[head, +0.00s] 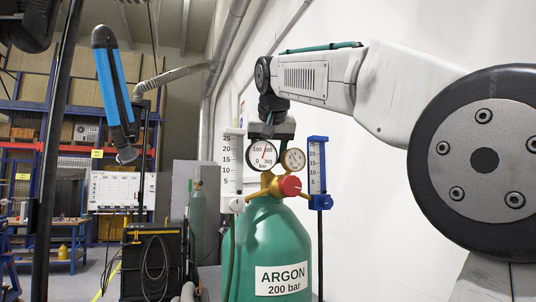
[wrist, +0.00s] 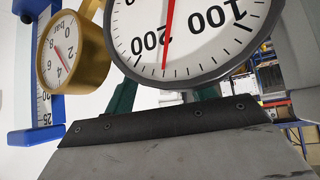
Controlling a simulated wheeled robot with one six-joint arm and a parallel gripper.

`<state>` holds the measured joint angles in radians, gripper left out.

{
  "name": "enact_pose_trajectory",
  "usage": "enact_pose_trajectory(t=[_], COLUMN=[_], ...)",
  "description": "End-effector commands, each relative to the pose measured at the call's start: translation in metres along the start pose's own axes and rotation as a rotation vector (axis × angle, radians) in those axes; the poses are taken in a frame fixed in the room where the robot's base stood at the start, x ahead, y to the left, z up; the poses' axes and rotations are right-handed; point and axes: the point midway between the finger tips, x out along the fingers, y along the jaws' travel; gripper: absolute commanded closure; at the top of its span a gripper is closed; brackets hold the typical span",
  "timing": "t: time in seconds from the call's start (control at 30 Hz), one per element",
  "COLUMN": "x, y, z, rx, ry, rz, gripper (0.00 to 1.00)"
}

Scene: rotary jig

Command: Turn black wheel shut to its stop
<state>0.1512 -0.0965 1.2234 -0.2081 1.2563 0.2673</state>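I cannot make out the black wheel in either view; the gauges and my gripper hide the area behind them. My gripper (head: 268,131) reaches down from above, just behind the large round gauge (head: 262,154). In the wrist view the large gauge (wrist: 190,38) fills the top, upside down, in front of two dark green finger-like parts (wrist: 165,95) that stand apart. Their tips are hidden behind it, so I cannot tell whether they touch or hold anything. A red knob (head: 290,186) sits on the brass regulator (head: 268,186).
A green argon cylinder (head: 268,247) stands below the regulator. A small gauge (head: 293,159), a white flow tube (head: 232,165) and a blue-framed one (head: 318,172) crowd the gripper. A blue hanging arm (head: 112,85) is at left. White wall lies behind.

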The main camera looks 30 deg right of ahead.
Motion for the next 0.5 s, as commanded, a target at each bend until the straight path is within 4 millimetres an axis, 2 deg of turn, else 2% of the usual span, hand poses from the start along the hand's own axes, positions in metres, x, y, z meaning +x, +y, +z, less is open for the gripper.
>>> enact_pose_trajectory(t=[0.33,0.5], x=[-0.001,-0.019], y=[0.0,0.0], z=[0.0,-0.001], rx=[0.0,-0.001], ry=[0.001,0.004], rz=[0.0,-0.002], gripper=[0.27,0.27])
